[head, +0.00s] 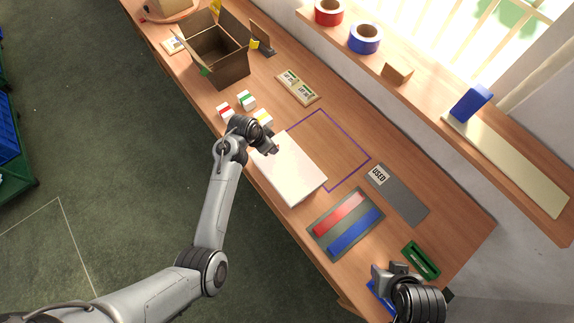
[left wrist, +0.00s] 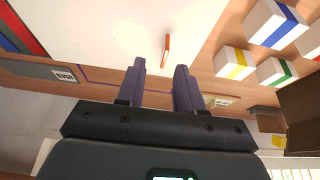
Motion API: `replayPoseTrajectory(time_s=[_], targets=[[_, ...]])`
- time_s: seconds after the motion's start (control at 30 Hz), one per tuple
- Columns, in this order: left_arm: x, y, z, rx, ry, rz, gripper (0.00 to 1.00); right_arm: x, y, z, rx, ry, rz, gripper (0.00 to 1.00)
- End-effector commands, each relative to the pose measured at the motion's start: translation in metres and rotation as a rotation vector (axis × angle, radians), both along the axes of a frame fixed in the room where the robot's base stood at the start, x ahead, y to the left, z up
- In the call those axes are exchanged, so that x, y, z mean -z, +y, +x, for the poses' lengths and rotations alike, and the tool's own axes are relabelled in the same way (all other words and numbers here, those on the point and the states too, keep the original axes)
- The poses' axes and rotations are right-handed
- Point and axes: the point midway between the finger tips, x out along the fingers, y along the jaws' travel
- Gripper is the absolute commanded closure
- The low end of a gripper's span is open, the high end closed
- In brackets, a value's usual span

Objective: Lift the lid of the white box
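The white box (head: 290,170) lies flat on the wooden table with its lid down. My left gripper (head: 268,146) is over its far left corner in the head view. In the left wrist view the white top (left wrist: 100,30) fills the upper middle, with a small orange-brown tab (left wrist: 166,50) on it. My left gripper (left wrist: 160,80) has its two fingers apart with nothing between them, and the tab shows beyond their tips. I cannot tell whether the fingers touch the box. My right gripper (head: 388,272) is near the table's near right end; its fingers are not clear.
Small white boxes with coloured bands (head: 246,100) stand beside the white box. An open cardboard box (head: 218,55) is farther back. A purple outline (head: 352,142) marks bare table to the right. A grey mat (head: 320,226) with red and blue strips and a green frame (head: 421,260) lie nearer.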

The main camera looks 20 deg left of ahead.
Motion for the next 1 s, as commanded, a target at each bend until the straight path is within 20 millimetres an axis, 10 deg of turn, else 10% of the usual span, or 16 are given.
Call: replayPoseTrajectory(time_s=[0.67,1.0], targets=[[0.043,-0.005,0.017,-0.001,0.001,0.000,0.64,0.003,0.001,0.001,0.003,-0.001,0.004,0.57],[0.043,-0.005,0.017,-0.001,0.001,0.000,1.00,0.003,-0.001,0.000,-0.004,-0.001,-0.004,0.57]])
